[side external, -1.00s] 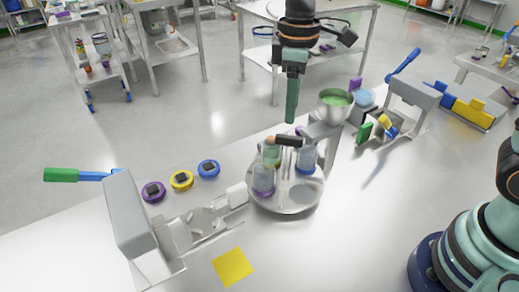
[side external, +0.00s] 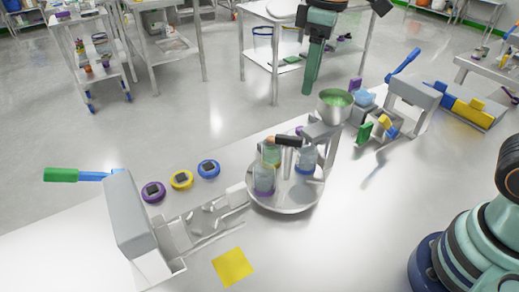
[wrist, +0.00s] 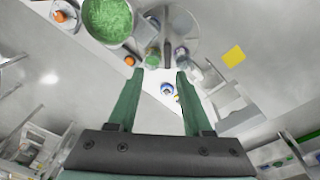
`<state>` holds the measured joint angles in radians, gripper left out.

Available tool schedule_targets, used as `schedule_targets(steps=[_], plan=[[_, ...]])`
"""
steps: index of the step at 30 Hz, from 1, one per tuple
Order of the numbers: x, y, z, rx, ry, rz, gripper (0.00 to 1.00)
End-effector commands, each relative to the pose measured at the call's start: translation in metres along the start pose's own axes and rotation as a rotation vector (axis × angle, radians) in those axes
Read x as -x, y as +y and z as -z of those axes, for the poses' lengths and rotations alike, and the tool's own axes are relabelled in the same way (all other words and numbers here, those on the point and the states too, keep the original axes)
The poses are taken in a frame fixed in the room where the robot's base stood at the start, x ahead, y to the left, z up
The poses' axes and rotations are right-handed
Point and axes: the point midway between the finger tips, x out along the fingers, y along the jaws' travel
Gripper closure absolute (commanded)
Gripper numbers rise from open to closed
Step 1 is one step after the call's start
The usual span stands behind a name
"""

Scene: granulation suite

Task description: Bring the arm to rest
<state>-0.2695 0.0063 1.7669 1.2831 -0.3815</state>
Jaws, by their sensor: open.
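My gripper (side external: 310,86) is high above the far edge of the bench in the side view, pointing down, clear of everything on it. In the wrist view its two green fingers (wrist: 159,72) are spread apart with nothing between them. The round turntable (side external: 288,207) stands below and to the left of it, carrying several glass jars (side external: 264,180). A dark-handled tool with an orange end (side external: 285,140) stands among the jars. A steel bowl of green granules (side external: 335,103) is just right of my gripper in the side view; it also shows in the wrist view (wrist: 108,18).
Purple, yellow (side external: 181,180) and blue ringed pieces lie left of the turntable.

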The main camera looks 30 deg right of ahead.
Motion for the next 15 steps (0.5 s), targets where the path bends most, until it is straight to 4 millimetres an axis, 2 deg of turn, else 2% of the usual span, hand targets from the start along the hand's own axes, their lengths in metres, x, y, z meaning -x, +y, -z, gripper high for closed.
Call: schedule_targets(steps=[1,6,12,15], plan=[[0.005,0.005,-0.014,-0.057,0.035,-0.016,0.5],[0.01,0.018,-0.055,-0.252,0.148,-0.066,0.5],[0.003,0.025,-0.1,-0.465,0.278,-0.117,0.5],[-0.003,0.027,-0.115,-0.545,0.33,-0.136,0.5]])
